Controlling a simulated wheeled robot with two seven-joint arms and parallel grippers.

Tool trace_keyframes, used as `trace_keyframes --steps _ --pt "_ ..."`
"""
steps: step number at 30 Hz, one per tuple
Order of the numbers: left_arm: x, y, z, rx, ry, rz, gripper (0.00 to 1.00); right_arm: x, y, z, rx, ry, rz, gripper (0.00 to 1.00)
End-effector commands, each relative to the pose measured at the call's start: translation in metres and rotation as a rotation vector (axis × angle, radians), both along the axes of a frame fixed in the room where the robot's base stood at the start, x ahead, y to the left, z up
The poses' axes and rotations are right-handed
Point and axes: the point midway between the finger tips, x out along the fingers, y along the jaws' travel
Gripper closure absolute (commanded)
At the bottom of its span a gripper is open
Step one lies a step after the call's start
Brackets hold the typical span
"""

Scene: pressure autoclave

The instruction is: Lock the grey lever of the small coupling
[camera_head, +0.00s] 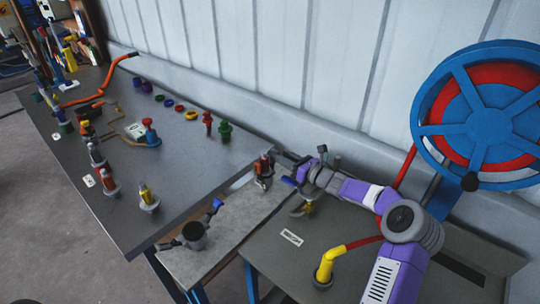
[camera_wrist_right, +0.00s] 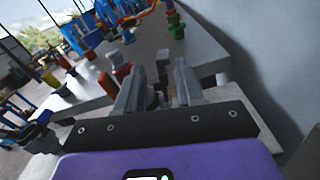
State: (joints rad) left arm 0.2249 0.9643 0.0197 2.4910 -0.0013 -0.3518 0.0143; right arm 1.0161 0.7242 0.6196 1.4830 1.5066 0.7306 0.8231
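A small coupling (camera_head: 264,170) with a red and dark body stands upright on the light grey plate in the head view, at the left of my right gripper. My right gripper (camera_head: 282,160) reaches in from the right, its fingers close beside the coupling's top. In the right wrist view the two fingers of my right gripper (camera_wrist_right: 160,88) stand apart. A narrow grey piece (camera_wrist_right: 161,68), possibly the lever, shows in the gap between them; I cannot tell whether they touch it. The lever is not clearly visible in the head view. My left gripper is out of view.
A larger dark coupling (camera_head: 194,234) with blue-tipped levers stands on the front plate. A yellow elbow pipe (camera_head: 328,262) rises near my right arm. A blue hose reel (camera_head: 484,115) is at the right. The long dark table (camera_head: 190,185) holds several valves and rings; a wall runs behind.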

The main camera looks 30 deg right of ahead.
Motion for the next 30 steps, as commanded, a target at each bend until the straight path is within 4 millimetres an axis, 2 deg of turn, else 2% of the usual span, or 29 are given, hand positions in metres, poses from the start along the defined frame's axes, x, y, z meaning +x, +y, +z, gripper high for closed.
trace_keyframes --steps 9,12,17,24,30 --pt "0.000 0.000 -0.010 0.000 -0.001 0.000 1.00 0.046 0.021 -0.001 -0.001 0.000 0.003 0.63" --pt "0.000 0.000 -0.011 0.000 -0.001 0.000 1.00 0.056 0.025 -0.001 -0.002 0.001 0.003 0.63" --pt "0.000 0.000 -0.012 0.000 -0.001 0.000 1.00 0.063 0.027 0.000 -0.003 0.001 0.000 0.63" --pt "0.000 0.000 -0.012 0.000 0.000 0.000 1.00 0.064 0.028 0.000 -0.003 0.002 0.001 0.63" --pt "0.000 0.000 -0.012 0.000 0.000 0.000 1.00 0.064 0.028 0.000 -0.003 0.002 0.001 0.92"
